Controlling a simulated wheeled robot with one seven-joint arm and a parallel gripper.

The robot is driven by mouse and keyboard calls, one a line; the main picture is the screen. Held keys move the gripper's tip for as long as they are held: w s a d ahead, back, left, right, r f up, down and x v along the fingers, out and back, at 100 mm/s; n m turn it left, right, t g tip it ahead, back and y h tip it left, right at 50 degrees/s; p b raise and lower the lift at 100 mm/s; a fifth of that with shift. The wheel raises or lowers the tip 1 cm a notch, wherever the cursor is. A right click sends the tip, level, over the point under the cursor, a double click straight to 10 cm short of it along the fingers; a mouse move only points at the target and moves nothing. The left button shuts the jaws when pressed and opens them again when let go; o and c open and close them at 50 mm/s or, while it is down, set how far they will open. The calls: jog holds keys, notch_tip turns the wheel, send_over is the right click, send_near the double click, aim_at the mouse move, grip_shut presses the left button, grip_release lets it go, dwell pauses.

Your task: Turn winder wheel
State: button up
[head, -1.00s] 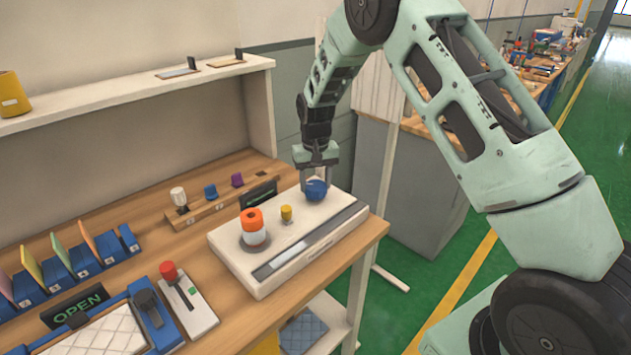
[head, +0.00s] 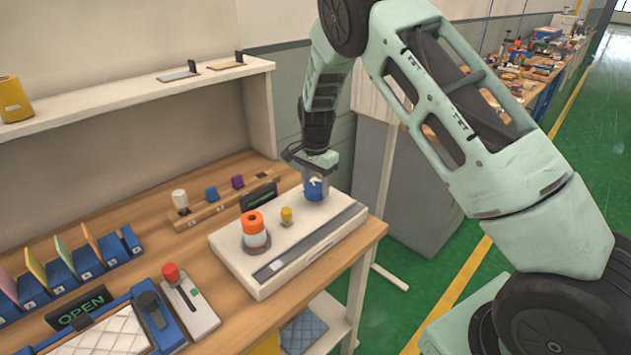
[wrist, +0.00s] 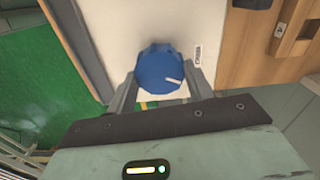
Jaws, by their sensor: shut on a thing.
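The winder wheel (head: 314,190) is a blue ridged knob with a white pointer line, at the far right end of a white box (head: 262,290) on the wooden bench. In the wrist view the wheel (wrist: 160,70) sits between both fingers, and its white line points right and slightly down. My gripper (wrist: 161,88) is shut on the wheel, one finger on each side. In the head view my gripper (head: 315,180) comes down on the wheel from above and partly hides it.
An orange and white spool (head: 254,230) and a small yellow knob (head: 287,215) stand on the same box. A wooden rack with small pegs (head: 212,206) lies behind it. A red-handled lever (head: 171,272) and an OPEN sign (head: 82,308) are at front left. A shelf (head: 130,102) runs above.

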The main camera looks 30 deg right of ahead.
aim_at(316, 187)
jog(key=m+p, duration=0.1)
jog(key=m, duration=0.4)
jog(key=shift+r+m+p, duration=0.1)
jog(key=shift+m+p, duration=0.2)
jog(key=shift+m, duration=0.1)
dwell(0.4)
jog(key=o, duration=1)
jog(key=shift+c, duration=0.2)
notch_tip(316, 187, up, 17)
jog(key=b, duration=0.3)
jog(key=shift+r, duration=0.15)
